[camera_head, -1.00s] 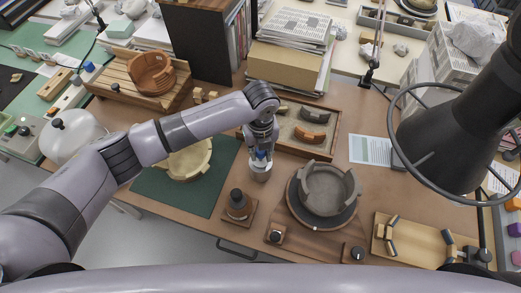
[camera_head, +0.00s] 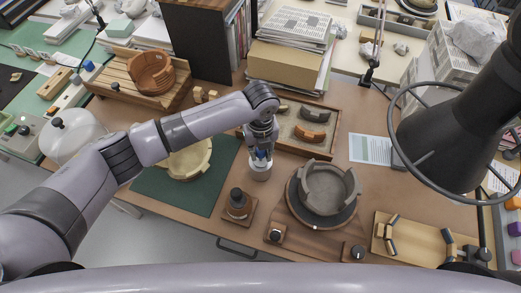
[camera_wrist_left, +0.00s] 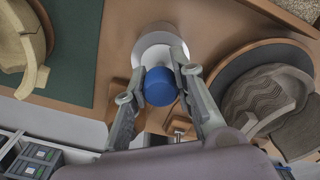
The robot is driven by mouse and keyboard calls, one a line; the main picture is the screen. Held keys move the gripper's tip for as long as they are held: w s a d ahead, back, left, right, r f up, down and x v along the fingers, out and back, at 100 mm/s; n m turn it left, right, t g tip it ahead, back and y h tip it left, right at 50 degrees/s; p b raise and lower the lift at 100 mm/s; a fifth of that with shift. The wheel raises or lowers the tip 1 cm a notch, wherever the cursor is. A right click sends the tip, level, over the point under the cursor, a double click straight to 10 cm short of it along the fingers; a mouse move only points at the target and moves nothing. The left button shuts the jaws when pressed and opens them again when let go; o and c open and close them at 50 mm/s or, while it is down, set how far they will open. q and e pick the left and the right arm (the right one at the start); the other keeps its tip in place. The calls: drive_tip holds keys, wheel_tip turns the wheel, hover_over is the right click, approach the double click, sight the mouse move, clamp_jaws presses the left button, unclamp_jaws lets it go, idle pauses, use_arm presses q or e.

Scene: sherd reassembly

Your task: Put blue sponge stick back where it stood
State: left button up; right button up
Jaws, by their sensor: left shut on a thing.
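My left gripper (camera_head: 261,156) is at the middle of the table and points down. In the left wrist view the left gripper (camera_wrist_left: 162,86) is shut on the blue sponge stick (camera_wrist_left: 160,87), whose round blue end lies between the fingertips. The stick is right over a pale round cup (camera_wrist_left: 150,45). In the head view this cup (camera_head: 260,172) stands under the fingers. The stick's lower part is hidden, so I cannot tell how deep it sits in the cup. My right gripper is not in view.
A grey vessel (camera_head: 327,187) on a round turntable stands right of the cup. A dark-topped jar (camera_head: 237,203) stands below it. A green mat (camera_head: 165,196) with a cream vessel (camera_head: 190,160) lies left. A sherd tray (camera_head: 321,153) is behind; a wooden tray (camera_head: 415,247) is at right.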

use_arm(q)
drive_tip(key=shift+f, duration=0.1)
idle(0.3)
drive_tip(key=o, duration=0.9)
wheel_tip(320, 180, up, 12)
drive_tip(key=shift+r, duration=0.1)
idle(0.5)
